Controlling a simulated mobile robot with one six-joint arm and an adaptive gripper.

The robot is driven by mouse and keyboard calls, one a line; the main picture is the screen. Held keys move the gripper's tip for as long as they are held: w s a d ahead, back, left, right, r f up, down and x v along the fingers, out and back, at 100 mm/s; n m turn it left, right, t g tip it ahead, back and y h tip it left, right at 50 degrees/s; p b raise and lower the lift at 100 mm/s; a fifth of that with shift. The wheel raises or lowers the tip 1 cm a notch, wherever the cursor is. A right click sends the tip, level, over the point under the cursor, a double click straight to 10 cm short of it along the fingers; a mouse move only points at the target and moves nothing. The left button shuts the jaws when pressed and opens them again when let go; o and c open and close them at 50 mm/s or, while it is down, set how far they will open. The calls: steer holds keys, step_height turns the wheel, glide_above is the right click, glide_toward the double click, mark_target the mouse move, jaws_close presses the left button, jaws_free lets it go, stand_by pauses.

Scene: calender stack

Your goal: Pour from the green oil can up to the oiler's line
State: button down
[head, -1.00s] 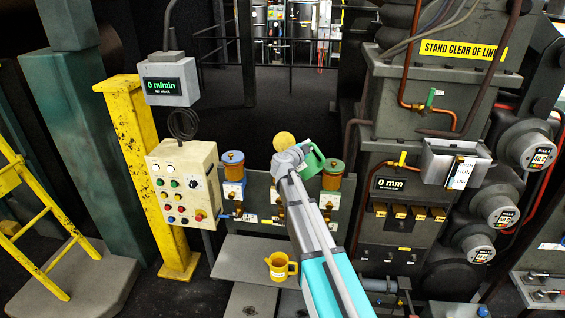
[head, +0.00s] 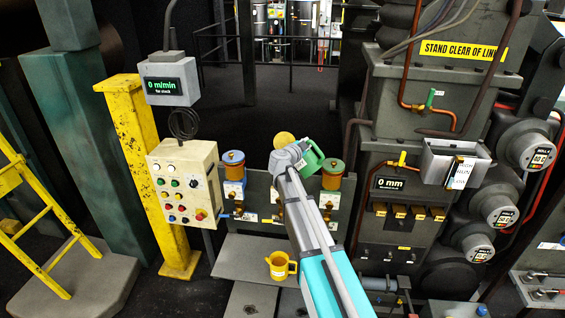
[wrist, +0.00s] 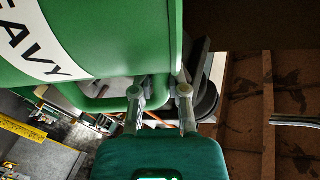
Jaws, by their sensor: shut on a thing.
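The green oil can (head: 312,161) is in my gripper, raised at the row of oilers in the head view. In the wrist view its green body (wrist: 110,35) has a white label reading "HEAVY". My gripper (wrist: 160,95) is shut on the can's handle. A blue-topped oiler (head: 233,172) stands left on the grey panel, and a green-topped oiler (head: 332,174) stands right, just beside the can. A yellow round top (head: 284,140) shows between them; what is below it is hidden by my arm. The can's spout, any oil stream and the oiler's line cannot be made out.
A yellow jug (head: 278,267) stands on the grey plate (head: 235,262) below the panel. A beige button box (head: 184,185) and yellow post (head: 140,140) are to the left. The grey machine stack (head: 440,100) with pipes closes off the right.

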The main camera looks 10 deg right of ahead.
mark_target(314, 158)
steer(key=shift+w+a+r+n, duration=0.15)
steer(key=shift+r+n, duration=0.1)
steer(key=shift+n, duration=0.05)
stand_by(0.6)
steer(key=s+d+f+m+b, duration=0.2)
steer(key=f+m+b, duration=0.1)
steer(key=shift+s+d+f+b, duration=0.25)
steer(key=shift+s+b, duration=0.05)
steer(key=shift+s, duration=0.05)
steer(key=shift+r+t, duration=0.2)
steer(key=shift+t, duration=0.1)
steer(key=shift+d+f+m, duration=0.1)
steer(key=shift+f+m, duration=0.05)
steer(key=shift+m, duration=0.15)
steer(key=shift+s+d+f+m+b, duration=1.3)
steer(key=shift+s+f+b, duration=0.2)
steer(key=shift+b, duration=0.3)
steer(key=shift+s+d+f+m+t+b, duration=0.15)
steer(key=shift+s+d+f+m+b, duration=0.35)
steer(key=shift+f+m+b, duration=0.3)
steer(key=shift+s+d+f+m+t+b, duration=0.2)
steer(key=shift+s+d+f+m+b, duration=0.35)
steer(key=shift+b, duration=0.4)
steer(key=shift+s+d+f+m+t+b, duration=0.15)
steer(key=shift+s+d+f+m+b, duration=0.25)
steer(key=shift+f+m+b, duration=0.35)
